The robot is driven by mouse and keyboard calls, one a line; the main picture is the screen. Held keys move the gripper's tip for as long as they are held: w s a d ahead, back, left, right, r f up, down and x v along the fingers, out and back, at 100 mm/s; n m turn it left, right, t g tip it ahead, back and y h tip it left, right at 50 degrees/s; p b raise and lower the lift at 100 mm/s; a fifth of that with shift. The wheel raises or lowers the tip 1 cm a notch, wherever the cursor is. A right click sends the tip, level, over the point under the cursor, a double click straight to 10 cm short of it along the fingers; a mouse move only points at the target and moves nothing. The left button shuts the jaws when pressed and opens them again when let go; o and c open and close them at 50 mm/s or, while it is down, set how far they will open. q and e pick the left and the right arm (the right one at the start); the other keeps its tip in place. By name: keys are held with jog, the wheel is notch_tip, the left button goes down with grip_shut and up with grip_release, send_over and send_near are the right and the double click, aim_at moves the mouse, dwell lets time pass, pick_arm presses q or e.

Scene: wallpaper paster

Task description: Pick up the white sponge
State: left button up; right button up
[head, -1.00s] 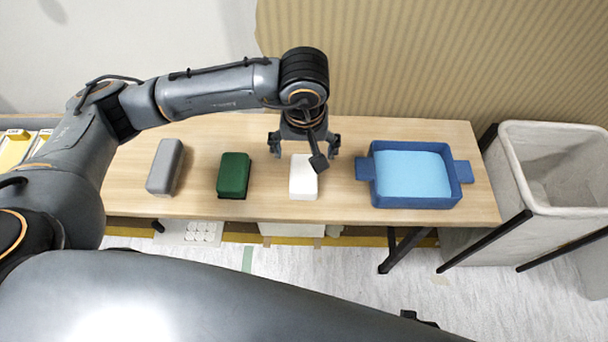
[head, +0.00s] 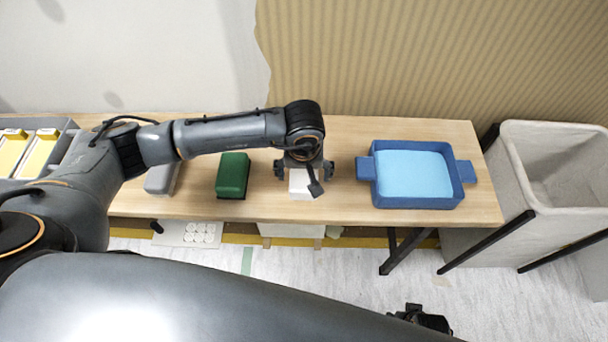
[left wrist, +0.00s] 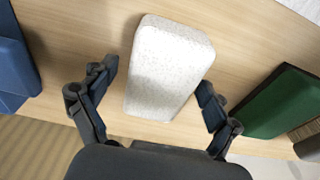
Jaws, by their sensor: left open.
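The white sponge (head: 302,186) lies on the wooden table (head: 335,208), partly hidden under my left gripper (head: 304,172) in the head view. In the left wrist view the white sponge (left wrist: 168,68) is a speckled block between the two fingers of my left gripper (left wrist: 155,88). The fingers are open, one on each side of it, with gaps visible. The sponge is not held.
A green sponge (head: 232,174) and a grey block (head: 160,180) lie left of the white sponge. A blue tray (head: 462,190) with light blue content (head: 412,174) stands to the right. A pale bin (head: 550,165) is beside the table's right end.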

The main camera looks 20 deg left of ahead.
pick_arm(q)
jog(key=c, duration=1.1)
pick_arm(e)
jog(key=shift+s+d+f, duration=0.1)
jog(key=shift+s+f, duration=0.1)
jog(key=shift+s, duration=0.2)
pick_arm(q)
jog(key=shift+r, duration=0.1)
jog(key=shift+c, duration=0.2)
jog(key=shift+r, duration=0.4)
notch_tip(320, 180, up, 2)
jog(key=shift+r, duration=0.2)
jog(key=s+d+r, duration=0.2)
jog(key=r, duration=0.1)
jog(key=s+r, duration=0.1)
jog(key=r, duration=0.1)
jog(key=shift+s+d+r+p, duration=0.15)
jog(key=shift+s+d+p, duration=0.1)
jog(key=shift+d+p, duration=0.15)
jog(key=s+d+r, duration=0.4)
jog(key=s+d, duration=0.1)
jog(key=s, duration=0.3)
jog(key=shift+d+r, duration=0.2)
pick_arm(e)
jog(key=shift+s+f, duration=0.25)
jog(key=shift+f, duration=0.65)
pick_arm(q)
jog(key=o, duration=0.4)
jog(key=c, duration=0.4)
